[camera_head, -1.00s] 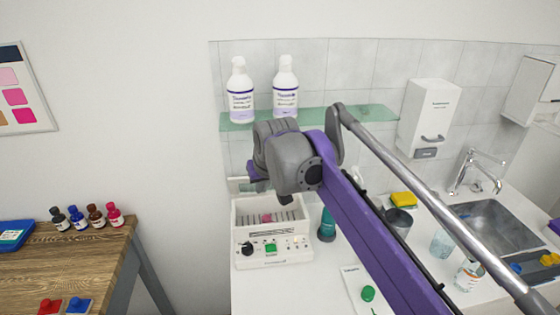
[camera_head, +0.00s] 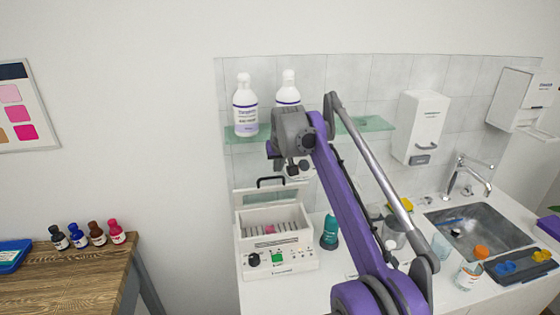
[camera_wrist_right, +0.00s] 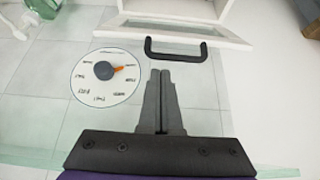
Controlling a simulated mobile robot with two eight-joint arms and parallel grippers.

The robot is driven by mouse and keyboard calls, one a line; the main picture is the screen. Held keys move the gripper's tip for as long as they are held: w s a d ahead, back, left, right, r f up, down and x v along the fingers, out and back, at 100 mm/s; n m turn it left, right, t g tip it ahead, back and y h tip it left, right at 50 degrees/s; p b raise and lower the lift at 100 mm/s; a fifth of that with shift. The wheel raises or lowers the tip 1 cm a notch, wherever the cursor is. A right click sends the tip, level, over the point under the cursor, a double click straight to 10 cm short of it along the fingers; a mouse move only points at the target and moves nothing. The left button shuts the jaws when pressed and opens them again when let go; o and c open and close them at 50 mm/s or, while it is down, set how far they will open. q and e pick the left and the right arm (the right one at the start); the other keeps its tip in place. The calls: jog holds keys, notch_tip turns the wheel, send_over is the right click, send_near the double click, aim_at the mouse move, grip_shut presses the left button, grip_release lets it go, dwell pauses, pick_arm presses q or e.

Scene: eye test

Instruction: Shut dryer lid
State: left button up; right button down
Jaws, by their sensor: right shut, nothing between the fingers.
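The dryer (camera_head: 278,262) is a white box with a knob and a green button on its front, standing on the white counter. Its lid (camera_head: 243,198), a white frame with a clear pane, is raised at the back, so the slotted inside shows. A black handle (camera_head: 270,180) sits on the lid's upper edge; it also shows in the right wrist view (camera_wrist_right: 175,53). My right gripper (camera_wrist_right: 160,72) is shut and empty, its fingertips just short of the handle and apart from it in that view. In the head view my right gripper (camera_head: 291,168) is small and dark, above the dryer. My left gripper is not in view.
A round dial (camera_wrist_right: 105,72) is on the tiled wall beside the handle. A glass shelf (camera_head: 365,124) with white bottles (camera_head: 245,105) is above. A teal bottle (camera_head: 330,232) stands right of the dryer. The sink (camera_head: 480,230) is farther right.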

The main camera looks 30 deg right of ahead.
jog(key=shift+x, duration=1.3)
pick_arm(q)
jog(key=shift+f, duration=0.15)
